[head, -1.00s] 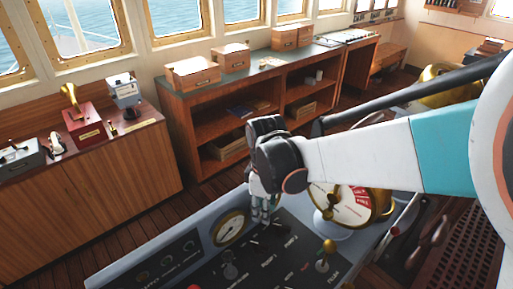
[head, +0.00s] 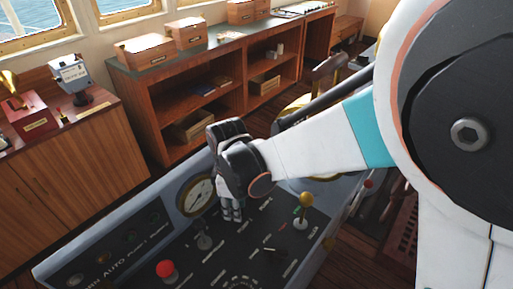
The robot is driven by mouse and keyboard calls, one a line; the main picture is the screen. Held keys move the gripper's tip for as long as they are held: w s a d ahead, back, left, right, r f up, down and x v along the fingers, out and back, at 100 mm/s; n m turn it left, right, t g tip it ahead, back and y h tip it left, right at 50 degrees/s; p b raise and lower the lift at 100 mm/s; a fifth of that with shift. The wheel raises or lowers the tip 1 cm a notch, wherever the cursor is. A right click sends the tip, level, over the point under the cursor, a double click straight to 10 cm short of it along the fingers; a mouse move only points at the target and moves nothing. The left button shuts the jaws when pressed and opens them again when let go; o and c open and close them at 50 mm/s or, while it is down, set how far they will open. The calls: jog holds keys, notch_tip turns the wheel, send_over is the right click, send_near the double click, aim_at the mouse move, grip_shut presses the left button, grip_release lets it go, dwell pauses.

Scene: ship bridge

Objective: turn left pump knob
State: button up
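The grey control console (head: 110,240) runs across the lower part of the head view, with a dark panel of knobs and small white labels. My gripper (head: 232,215) points down at the panel, just right of a round gauge (head: 196,195). Its fingertips are low over the panel or touching it; I cannot tell which. The fingers look close together, but their gap is not clear. I cannot make out the left pump knob; the gripper and arm cover that part of the panel. A grey knob (head: 204,241) stands just left of and nearer than the gripper.
A red button (head: 167,270) stands at the panel's near left.

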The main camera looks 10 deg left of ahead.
grip_shut()
jog(key=shift+m, duration=0.3)
jog(key=m, duration=0.5)
jog(key=shift+s+m, duration=0.2)
jog(key=shift+m, duration=0.1)
jog(key=m, duration=0.5)
jog(key=shift+s+a+m, duration=0.1)
jog(key=shift+a+m, duration=0.05)
jog(key=shift+m, duration=0.15)
dwell(0.4)
